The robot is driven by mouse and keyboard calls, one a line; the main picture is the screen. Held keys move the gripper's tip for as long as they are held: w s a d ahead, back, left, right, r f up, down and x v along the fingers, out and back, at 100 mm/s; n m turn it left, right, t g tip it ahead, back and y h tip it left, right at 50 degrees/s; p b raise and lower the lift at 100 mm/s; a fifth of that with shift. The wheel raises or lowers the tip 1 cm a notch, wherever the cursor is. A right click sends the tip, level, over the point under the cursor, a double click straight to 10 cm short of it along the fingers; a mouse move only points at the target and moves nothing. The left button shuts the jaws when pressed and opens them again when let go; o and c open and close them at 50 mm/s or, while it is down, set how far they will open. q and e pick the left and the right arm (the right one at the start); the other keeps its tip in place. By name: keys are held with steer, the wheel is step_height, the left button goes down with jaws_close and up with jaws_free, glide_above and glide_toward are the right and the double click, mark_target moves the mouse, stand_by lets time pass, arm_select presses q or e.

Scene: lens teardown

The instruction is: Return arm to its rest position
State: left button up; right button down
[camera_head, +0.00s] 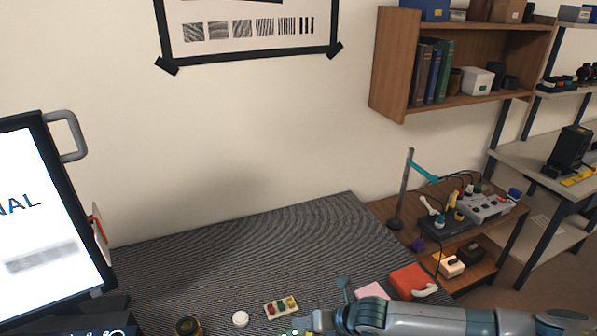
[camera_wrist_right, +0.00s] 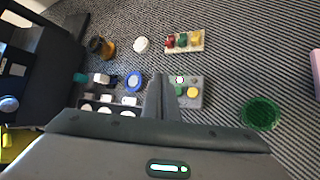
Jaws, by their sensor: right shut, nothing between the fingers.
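My right arm (camera_head: 430,318) comes in from the right, low over the striped mat (camera_head: 220,270). Its gripper (camera_head: 308,322) is at the bottom edge of the head view. In the right wrist view, the gripper's fingers (camera_wrist_right: 161,90) are together with nothing between them. They are in front of a grey block with coloured round pieces (camera_wrist_right: 190,92), partly hiding it; I cannot tell whether they touch it. My left gripper is not in view.
A small tray with red, green and yellow pieces (camera_head: 281,307), a white disc (camera_head: 240,319) and a dark amber cylinder (camera_head: 188,326) lie on the mat. A red box (camera_head: 411,280) is at the right. A screen (camera_head: 45,215) stands left. The mat's back is clear.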

steer(key=s+a+r+m, duration=0.3)
steer(key=s+a+m, duration=0.5)
steer(key=s+m, duration=0.4)
steer(key=s+d+f+m+h, duration=0.1)
steer(key=s+d+m+h, duration=0.2)
steer(key=s+d+m, duration=0.6)
steer(key=s+d+f+m+g+h, duration=0.1)
steer(key=s+d+f+m+h, duration=0.1)
steer(key=s+d+m, duration=0.65)
steer(key=s+d+f+m+h, duration=0.1)
steer(key=s+d+m+h, duration=0.25)
steer(key=d+m, duration=0.6)
step_height(320, 180, down, 31)
steer(key=d+n+g+b, duration=0.1)
steer(key=d+n+b, duration=0.1)
steer(key=n+b, duration=0.15)
steer(key=s+d+f+g+b, duration=0.1)
steer(key=s+f+b, duration=0.1)
steer(key=s+f, duration=0.7)
steer(key=s+d+f+b, duration=0.2)
steer(key=s+f, duration=0.8)
steer(key=f, duration=0.4)
steer(key=shift+s+d+m+g+y, duration=0.25)
steer(key=shift+s+m+g+y, duration=0.05)
steer(key=shift+m+g+y, duration=0.1)
